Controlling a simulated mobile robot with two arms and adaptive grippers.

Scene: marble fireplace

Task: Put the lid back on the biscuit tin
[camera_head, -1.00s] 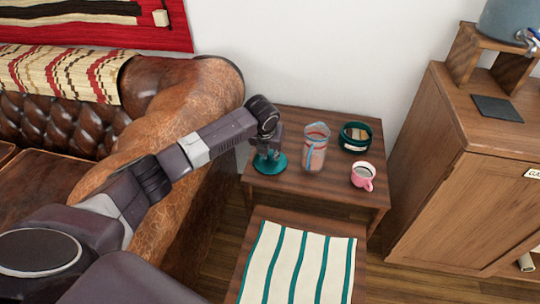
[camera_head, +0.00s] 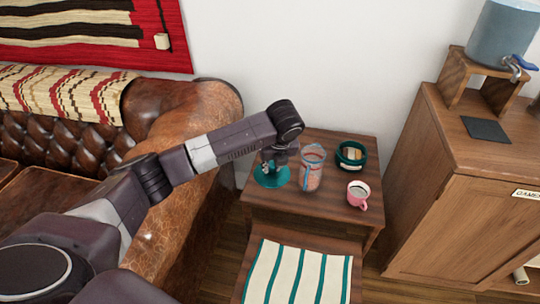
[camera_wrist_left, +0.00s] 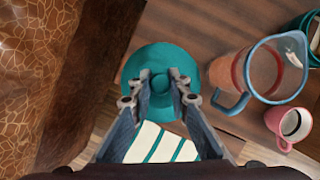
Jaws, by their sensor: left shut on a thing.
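The teal round lid (camera_head: 271,178) is at the left of the wooden side table (camera_head: 310,212). My left gripper (camera_head: 278,163) points down at it and is shut on its central knob. The wrist view shows the lid (camera_wrist_left: 145,60) level between the fingertips (camera_wrist_left: 160,88). The lid seems a little above the table, but the height is hard to tell. The biscuit tin (camera_head: 343,163), dark green and round, stands open at the back right of the table with biscuits inside. My right gripper is not in view.
A clear pitcher (camera_head: 312,170) stands between the lid and the tin. A pink mug (camera_head: 358,194) stands in front of the tin. A leather sofa arm (camera_head: 200,120) is at the left. A striped cloth (camera_head: 298,275) lies in front, and a wooden cabinet (camera_head: 465,200) is at the right.

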